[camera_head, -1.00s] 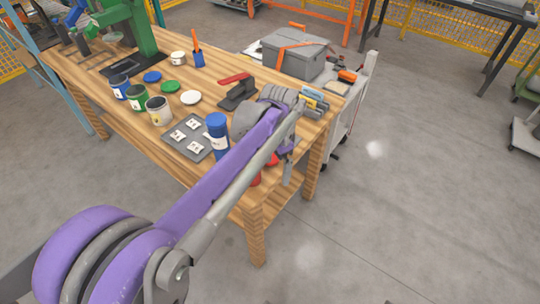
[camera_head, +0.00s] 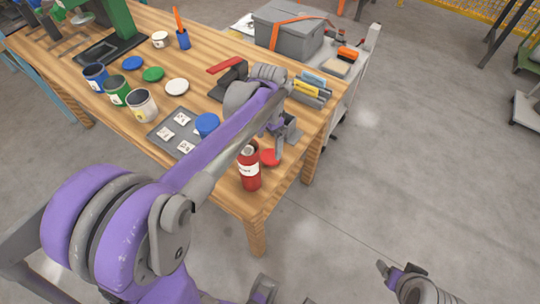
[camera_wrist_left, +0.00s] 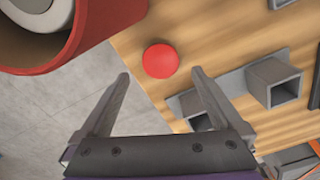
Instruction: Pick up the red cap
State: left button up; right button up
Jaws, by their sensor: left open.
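The red cap (camera_head: 268,157) is a small round disc lying on the wooden table near its front right corner, just right of the red bottle (camera_head: 249,170). In the left wrist view the cap (camera_wrist_left: 160,60) lies beyond the gap between the two fingertips, on the bare wood. My left gripper (camera_head: 279,148) points down close above the cap, open and empty; its two fingers (camera_wrist_left: 160,73) are spread apart. Height above the cap is hard to judge. Part of my right arm, with a likely right gripper (camera_head: 392,270), shows low at the right, off the table; its jaws are unclear.
The red bottle's open top (camera_wrist_left: 40,25) looms large at the upper left in the wrist view. Grey square holders (camera_wrist_left: 272,82) stand right of the cap. The blue bottle (camera_head: 207,124) stands on a dark mat (camera_head: 158,134). Several paint tins stand farther left.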

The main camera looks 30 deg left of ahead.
aim_at(270, 156)
pick_arm(q)
jog(key=f, duration=0.7)
jog(key=shift+w+d, duration=0.1)
jog(key=shift+w, duration=0.15)
jog(key=c, duration=1.2)
jog(key=shift+r, duration=0.1)
